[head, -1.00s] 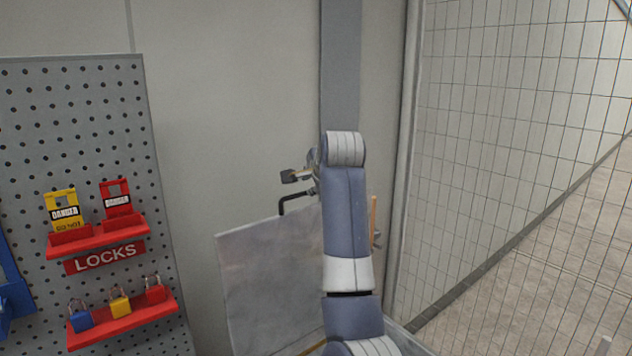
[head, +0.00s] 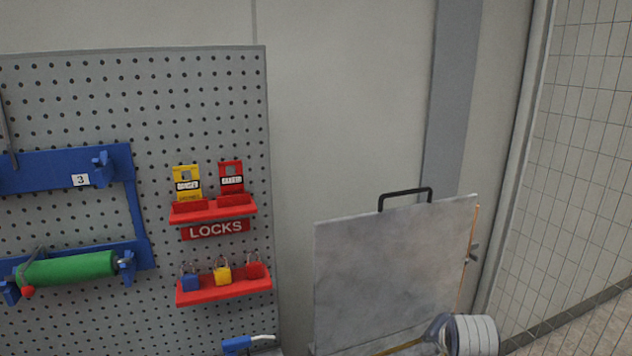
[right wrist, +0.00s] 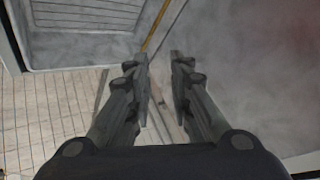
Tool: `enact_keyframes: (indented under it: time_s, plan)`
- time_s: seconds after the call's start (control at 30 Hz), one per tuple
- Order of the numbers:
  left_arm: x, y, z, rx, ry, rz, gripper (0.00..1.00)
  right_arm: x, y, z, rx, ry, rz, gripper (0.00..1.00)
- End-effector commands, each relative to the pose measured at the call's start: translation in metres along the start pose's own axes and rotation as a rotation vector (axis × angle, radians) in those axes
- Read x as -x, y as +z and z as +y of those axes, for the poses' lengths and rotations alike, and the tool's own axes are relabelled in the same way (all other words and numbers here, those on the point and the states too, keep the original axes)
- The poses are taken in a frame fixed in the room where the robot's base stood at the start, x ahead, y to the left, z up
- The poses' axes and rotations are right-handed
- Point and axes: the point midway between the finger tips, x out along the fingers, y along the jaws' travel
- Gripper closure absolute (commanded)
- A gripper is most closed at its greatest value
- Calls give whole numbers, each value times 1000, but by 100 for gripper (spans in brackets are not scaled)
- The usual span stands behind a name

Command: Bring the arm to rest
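My right arm (head: 472,335) shows only as a white and blue-grey part at the bottom right of the head view, in front of the grey panel's lower right corner. In the right wrist view my right gripper (right wrist: 158,62) has its two fingers apart, with nothing between them. My left gripper is in neither view.
A grey panel (head: 390,265) with a black handle (head: 405,193) stands near the wall. Left is a pegboard (head: 140,110) with red lock shelves (head: 222,290), padlocks and a green roller (head: 70,268). A mesh fence (head: 585,150) is right. A grey tray (right wrist: 85,15) shows in the wrist view.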

Motion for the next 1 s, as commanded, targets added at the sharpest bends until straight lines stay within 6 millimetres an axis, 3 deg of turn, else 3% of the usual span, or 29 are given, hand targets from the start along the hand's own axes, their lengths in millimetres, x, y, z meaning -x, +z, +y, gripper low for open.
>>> enact_keyframes:
  time_s: [0.1,0.27,0.5,0.7,0.97,1.0]
  plan:
    - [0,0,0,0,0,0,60,1,50,42,140,36,-52,80]
    - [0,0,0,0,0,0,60,16,112,90,332,56,-132,80]
    - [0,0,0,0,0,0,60,59,198,152,610,47,-273,80]
    - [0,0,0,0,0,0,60,96,246,183,773,15,-370,80]
    - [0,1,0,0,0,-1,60,140,287,208,920,-36,-470,80]
    - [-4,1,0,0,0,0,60,133,293,212,930,-38,-478,80]
